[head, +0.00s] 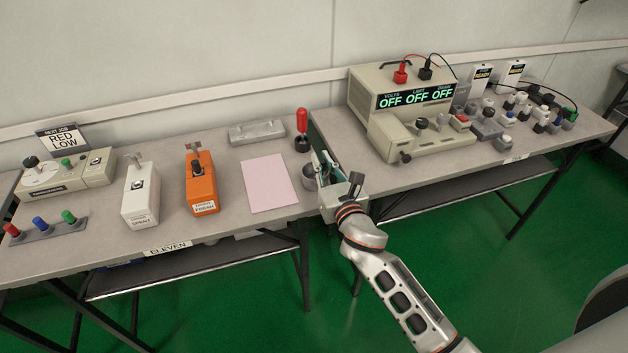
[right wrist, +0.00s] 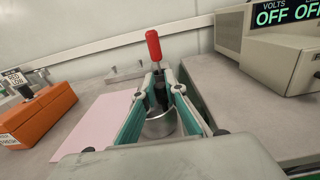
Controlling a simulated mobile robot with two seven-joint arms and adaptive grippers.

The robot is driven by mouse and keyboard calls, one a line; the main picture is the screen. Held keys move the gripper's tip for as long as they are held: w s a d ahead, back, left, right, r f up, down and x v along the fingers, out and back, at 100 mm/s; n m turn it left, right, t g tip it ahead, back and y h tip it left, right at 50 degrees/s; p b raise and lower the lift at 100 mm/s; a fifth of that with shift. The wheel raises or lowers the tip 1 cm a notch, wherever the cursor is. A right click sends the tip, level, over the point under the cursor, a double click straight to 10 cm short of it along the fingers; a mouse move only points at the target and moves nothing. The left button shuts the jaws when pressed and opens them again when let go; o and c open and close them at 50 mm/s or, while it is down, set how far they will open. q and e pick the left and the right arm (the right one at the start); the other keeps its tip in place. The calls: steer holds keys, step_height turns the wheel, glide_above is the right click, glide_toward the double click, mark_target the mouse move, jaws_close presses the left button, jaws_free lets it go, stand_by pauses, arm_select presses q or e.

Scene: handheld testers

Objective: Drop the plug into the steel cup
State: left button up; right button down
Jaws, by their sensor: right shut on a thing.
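The steel cup (head: 309,179) stands on the bench near its right edge, beside the pink sheet. In the right wrist view the cup (right wrist: 160,124) shows between and below my green fingers. My right gripper (head: 324,163) is at the cup, its fingers above the rim. In the right wrist view the gripper (right wrist: 161,86) is shut on a small dark thing, which appears to be the plug (right wrist: 160,93). The fingers hide most of it, and I cannot tell how far it is from the rim. My left gripper is not in view.
A red-handled tool (head: 301,120) stands upright in a dark holder just behind the cup. The pink sheet (head: 269,183) lies to the left, with an orange tester (head: 202,184) beyond it. A large beige power unit (head: 415,115) stands on the right bench.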

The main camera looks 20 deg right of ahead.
steer(key=c, duration=2.2)
jaws_free()
steer(key=shift+o, duration=1.1)
steer(key=shift+s, duration=0.5)
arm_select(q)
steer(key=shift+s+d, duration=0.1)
arm_select(e)
steer(key=s, duration=1.1)
steer(key=shift+d, duration=0.2)
